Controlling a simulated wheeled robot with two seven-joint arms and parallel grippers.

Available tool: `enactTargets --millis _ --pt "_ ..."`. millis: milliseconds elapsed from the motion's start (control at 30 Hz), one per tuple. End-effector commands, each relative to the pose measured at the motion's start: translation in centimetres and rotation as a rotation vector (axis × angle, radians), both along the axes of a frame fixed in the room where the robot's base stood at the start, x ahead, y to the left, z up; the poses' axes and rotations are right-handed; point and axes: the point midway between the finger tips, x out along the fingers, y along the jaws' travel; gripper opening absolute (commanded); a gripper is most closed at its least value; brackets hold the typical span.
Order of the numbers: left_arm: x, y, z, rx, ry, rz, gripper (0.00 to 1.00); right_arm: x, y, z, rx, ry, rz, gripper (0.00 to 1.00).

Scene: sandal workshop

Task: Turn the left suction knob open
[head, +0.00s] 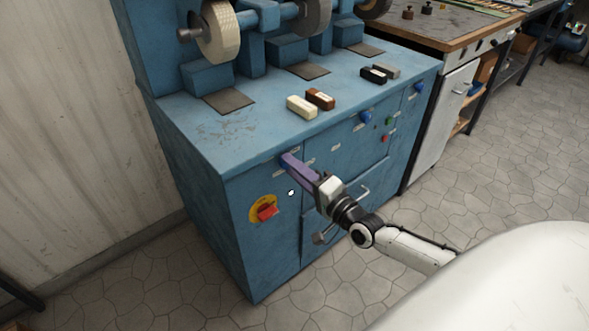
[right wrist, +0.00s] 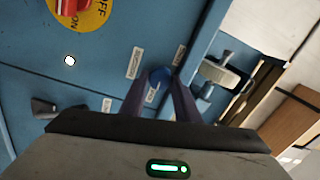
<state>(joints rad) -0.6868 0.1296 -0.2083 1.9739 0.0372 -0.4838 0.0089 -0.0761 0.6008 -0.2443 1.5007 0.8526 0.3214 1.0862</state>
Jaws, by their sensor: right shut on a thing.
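The left suction knob (right wrist: 157,82) is a small blue knob on the front of the blue machine (head: 262,190), seen between my fingers in the right wrist view. In the head view the fingers mostly cover it. My right gripper (head: 287,160) reaches the front panel near its upper left corner, and its purple fingers are shut on the knob. The right wrist view shows the two fingers (right wrist: 160,98) on either side of it. How far the knob is turned cannot be told. My left gripper is out of view.
A red switch on a yellow disc (head: 265,209) and a small white round spot (head: 291,193) are near my gripper. More blue knobs (head: 366,117) sit farther right. Light and brown blocks (head: 301,107) lie on the machine top. Grinding wheels (head: 220,32) stand behind.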

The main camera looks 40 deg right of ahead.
Motion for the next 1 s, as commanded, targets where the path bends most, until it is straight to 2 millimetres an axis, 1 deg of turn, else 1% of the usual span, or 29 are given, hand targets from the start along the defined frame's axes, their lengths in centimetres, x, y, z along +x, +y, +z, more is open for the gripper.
enactTargets --millis 300,733,767,800,833,867,1000 --pt "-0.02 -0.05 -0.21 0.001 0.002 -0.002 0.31 -0.02 -0.04 -0.03 0.075 0.006 -0.001 0.07" --pt "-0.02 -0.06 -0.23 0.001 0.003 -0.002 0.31 -0.02 -0.04 -0.02 0.083 0.007 -0.001 0.07" --pt "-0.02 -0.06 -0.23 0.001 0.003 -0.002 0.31 -0.02 -0.04 -0.02 0.083 0.007 -0.001 0.34" --pt "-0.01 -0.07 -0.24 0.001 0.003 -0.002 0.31 -0.02 -0.04 -0.02 0.083 0.007 -0.001 0.41" --pt "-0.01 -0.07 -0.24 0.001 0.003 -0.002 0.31 -0.02 -0.04 -0.02 0.083 0.007 -0.001 0.46" --pt "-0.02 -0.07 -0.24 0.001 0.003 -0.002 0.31 -0.02 -0.04 -0.02 0.082 0.007 -0.001 0.48" --pt "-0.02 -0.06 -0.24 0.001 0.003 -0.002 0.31 -0.01 -0.03 -0.03 0.081 0.007 -0.001 0.48"
